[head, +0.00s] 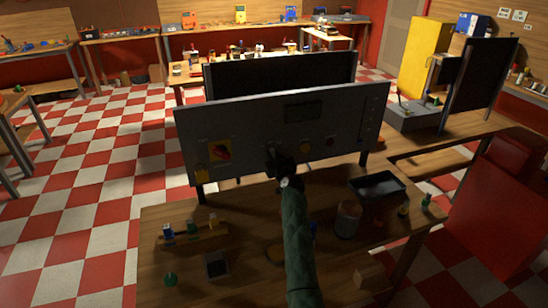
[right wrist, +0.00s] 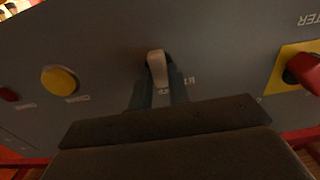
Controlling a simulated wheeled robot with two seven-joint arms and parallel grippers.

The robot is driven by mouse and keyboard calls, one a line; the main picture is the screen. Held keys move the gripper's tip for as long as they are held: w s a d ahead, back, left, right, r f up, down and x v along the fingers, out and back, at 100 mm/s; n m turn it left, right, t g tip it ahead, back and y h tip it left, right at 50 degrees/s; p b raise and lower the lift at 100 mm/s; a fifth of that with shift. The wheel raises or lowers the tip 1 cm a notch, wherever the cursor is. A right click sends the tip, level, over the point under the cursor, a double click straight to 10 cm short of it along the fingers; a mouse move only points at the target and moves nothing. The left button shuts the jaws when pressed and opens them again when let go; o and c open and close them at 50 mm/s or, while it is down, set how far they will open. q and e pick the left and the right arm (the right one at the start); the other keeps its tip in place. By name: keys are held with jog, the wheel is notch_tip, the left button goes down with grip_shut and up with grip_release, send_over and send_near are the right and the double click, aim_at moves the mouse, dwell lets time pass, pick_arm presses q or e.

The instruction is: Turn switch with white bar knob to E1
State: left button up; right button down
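A grey upright panel (head: 240,120) stands on the bench. My right gripper (head: 283,168) is at its front, near the middle of the lower part. In the right wrist view, the panel appears upside down and the white bar knob (right wrist: 157,68) lies between the fingertips of my right gripper (right wrist: 158,85). The fingers fill both sides of the knob and appear shut on it. The knob points roughly up and down in that picture. The lettering around it is mostly hidden by the fingers, so its setting cannot be read. My left gripper is not in view.
A red knob on a yellow plate (right wrist: 303,68) and a yellow round button (right wrist: 60,80) flank the white knob. On the bench are a dark tray (head: 377,186), a jar (head: 348,219) and a rack of small bottles (head: 195,232). A second dark panel (head: 280,72) stands behind.

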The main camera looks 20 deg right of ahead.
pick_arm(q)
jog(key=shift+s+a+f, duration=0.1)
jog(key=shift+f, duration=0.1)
pick_arm(e)
jog(key=shift+f+n+b, duration=0.1)
jog(key=shift+n+b, duration=0.25)
jog(key=shift+n, duration=0.05)
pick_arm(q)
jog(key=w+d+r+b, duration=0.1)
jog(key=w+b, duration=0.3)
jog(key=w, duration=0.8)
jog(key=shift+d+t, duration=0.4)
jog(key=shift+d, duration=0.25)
pick_arm(e)
jog(key=shift+a+n, duration=0.2)
jog(key=shift+n, duration=4)
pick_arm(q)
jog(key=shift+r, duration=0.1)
pick_arm(e)
jog(key=c, duration=1.3)
grip_release()
jog(key=shift+s, duration=0.1)
